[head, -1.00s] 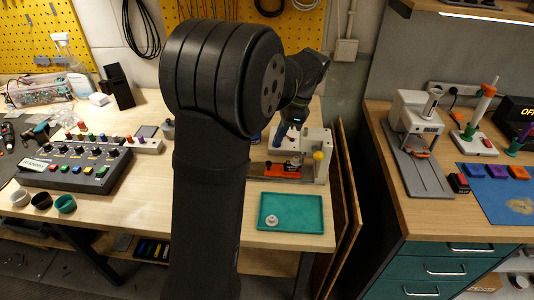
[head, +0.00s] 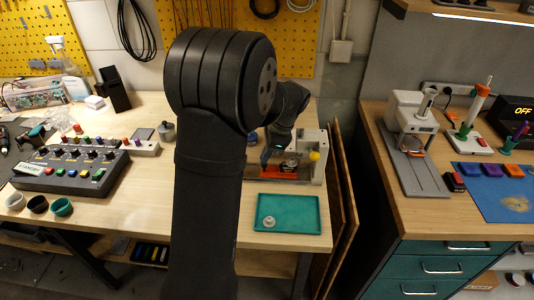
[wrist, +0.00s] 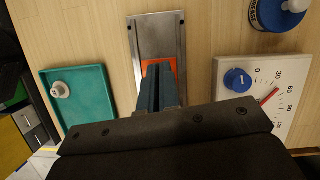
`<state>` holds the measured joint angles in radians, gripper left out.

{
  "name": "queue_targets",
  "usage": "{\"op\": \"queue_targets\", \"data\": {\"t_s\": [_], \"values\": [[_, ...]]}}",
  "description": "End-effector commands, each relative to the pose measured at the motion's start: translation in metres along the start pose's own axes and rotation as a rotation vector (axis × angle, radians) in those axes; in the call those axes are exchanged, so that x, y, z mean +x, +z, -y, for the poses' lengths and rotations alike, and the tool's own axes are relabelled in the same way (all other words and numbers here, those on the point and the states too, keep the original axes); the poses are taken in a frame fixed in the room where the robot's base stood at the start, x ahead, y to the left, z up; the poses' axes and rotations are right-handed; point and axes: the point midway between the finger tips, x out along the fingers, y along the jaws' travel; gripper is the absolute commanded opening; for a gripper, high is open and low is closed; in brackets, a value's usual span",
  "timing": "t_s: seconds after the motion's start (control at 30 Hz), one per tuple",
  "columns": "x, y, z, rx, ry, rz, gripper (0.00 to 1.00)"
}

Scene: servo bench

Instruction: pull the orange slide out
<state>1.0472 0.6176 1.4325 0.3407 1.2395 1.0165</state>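The orange slide (head: 282,171) lies low at the front of a white bench fixture (head: 311,150) in the head view. In the wrist view the orange slide (wrist: 151,66) shows just beyond my fingers, on a grey metal track (wrist: 158,34). My gripper (head: 266,157) is down by the left part of the slide in the head view. In the wrist view my gripper (wrist: 159,78) has its two fingers close together, over part of the orange. Whether they hold anything between them is hidden.
A teal tray (head: 300,225) with a small pale part (head: 268,222) lies in front of the fixture. In the wrist view, a white dial panel with a blue knob (wrist: 238,80) and a blue-and-white jar (wrist: 277,14) stand right. A control box (head: 65,183) stands left.

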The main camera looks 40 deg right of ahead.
Motion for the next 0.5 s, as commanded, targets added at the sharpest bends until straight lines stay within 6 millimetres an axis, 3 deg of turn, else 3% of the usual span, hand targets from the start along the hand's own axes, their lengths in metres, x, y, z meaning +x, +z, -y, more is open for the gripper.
{"op": "queue_targets", "data": {"t_s": [0.03,0.17,0.5], "values": [[0.013,-0.003,-0.006,0.003,0.025,0.003,0.0],[0.014,-0.002,-0.006,0.002,0.025,0.002,0.0],[0.026,0.03,0.0,0.001,0.026,0.001,0.0]]}}
